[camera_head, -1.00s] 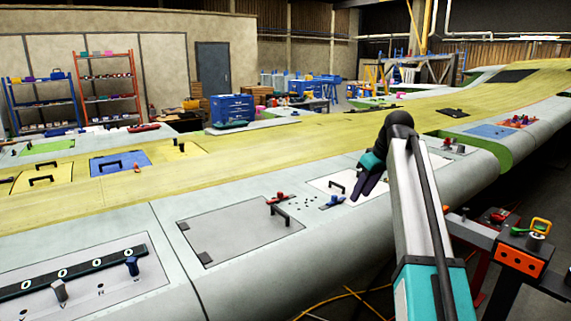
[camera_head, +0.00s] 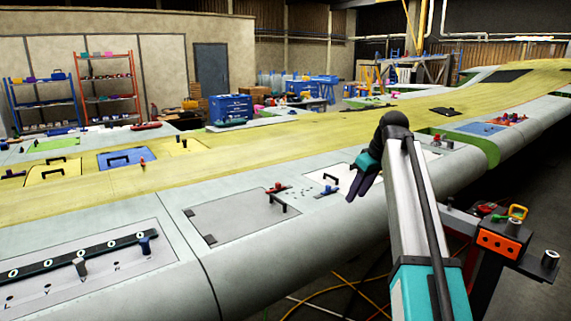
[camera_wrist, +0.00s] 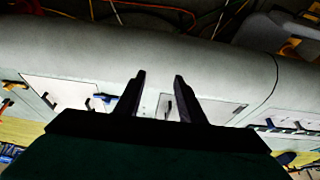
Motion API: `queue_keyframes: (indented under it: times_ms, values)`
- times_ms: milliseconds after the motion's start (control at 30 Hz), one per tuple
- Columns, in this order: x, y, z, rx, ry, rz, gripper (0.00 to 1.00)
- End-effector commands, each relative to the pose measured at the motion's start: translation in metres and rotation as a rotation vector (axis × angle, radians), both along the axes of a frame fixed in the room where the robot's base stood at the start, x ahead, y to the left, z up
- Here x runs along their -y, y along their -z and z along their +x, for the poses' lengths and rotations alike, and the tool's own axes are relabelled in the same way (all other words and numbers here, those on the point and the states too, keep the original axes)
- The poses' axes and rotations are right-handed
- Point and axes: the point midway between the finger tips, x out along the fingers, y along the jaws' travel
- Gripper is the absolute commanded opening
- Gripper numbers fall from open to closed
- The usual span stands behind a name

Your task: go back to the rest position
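My gripper (camera_head: 354,196) hangs over the front edge of the grey wing, its dark fingers pointing down and left in the head view. In the wrist view, my gripper (camera_wrist: 159,77) shows two dark fingers standing apart with nothing held between them. The wing surface and a panel with a dark handle show beyond and between the fingers. In the head view, the fingers overlap the wing near a white panel (camera_head: 345,172) with a black handle. Whether they touch the wing cannot be told.
A grey hatch panel (camera_head: 235,218) with a black handle lies left of my gripper. A red-topped tool (camera_head: 277,187) and a blue one (camera_head: 327,191) sit nearby. A stand with an orange bracket (camera_head: 497,244) is at right. Cables cross the dark floor below.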

Motion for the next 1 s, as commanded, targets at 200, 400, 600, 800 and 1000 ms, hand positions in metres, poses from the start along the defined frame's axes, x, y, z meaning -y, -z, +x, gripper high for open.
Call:
queue_keyframes:
  times_ms: [200,400,600,800,1000]
  values:
    - [-0.004,0.024,0.003,-0.029,-0.007,0.004,0.36]
    - [-0.009,0.051,0.006,-0.063,-0.012,0.009,0.36]
    - [-0.015,0.092,0.006,-0.112,-0.02,0.017,0.36]
    - [-0.026,0.161,-0.002,-0.194,-0.033,0.026,0.36]
    - [-0.037,0.231,-0.02,-0.279,-0.043,0.03,0.36]
